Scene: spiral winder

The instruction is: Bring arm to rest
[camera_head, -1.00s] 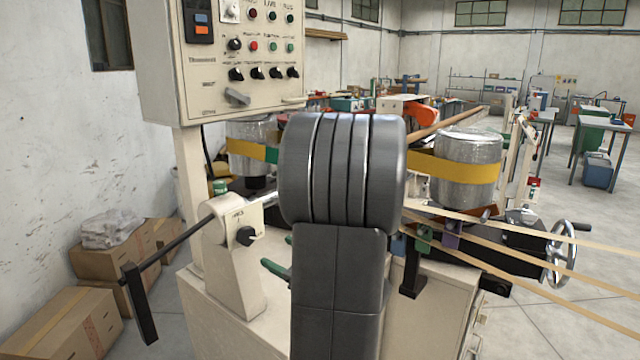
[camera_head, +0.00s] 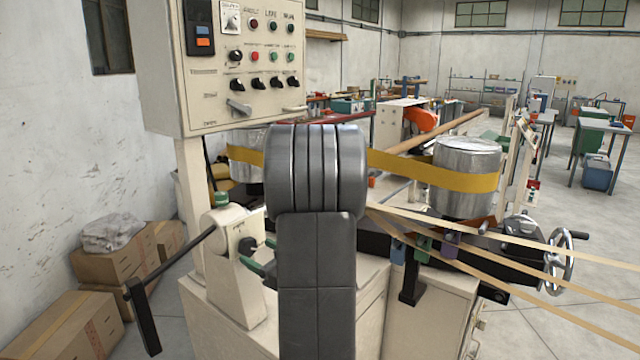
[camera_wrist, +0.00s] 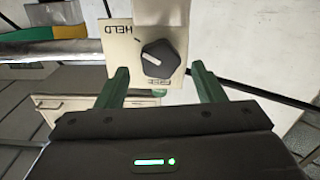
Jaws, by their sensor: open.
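My gripper (camera_wrist: 162,88) shows in the wrist view with its two green fingers apart and nothing between them. Just beyond the fingertips is a cream plate marked HELD with a black rotary knob (camera_wrist: 159,59); the knob stands apart from the fingers. In the head view my dark arm fills the middle and hides part of the winder. A green finger shows left of my arm, close to the cream housing (camera_head: 235,275) that carries the black knob.
The control box (camera_head: 235,60) stands above on a post. A black crank (camera_head: 145,315) sticks out at left. Cardboard boxes (camera_head: 75,325) sit on the floor at left.

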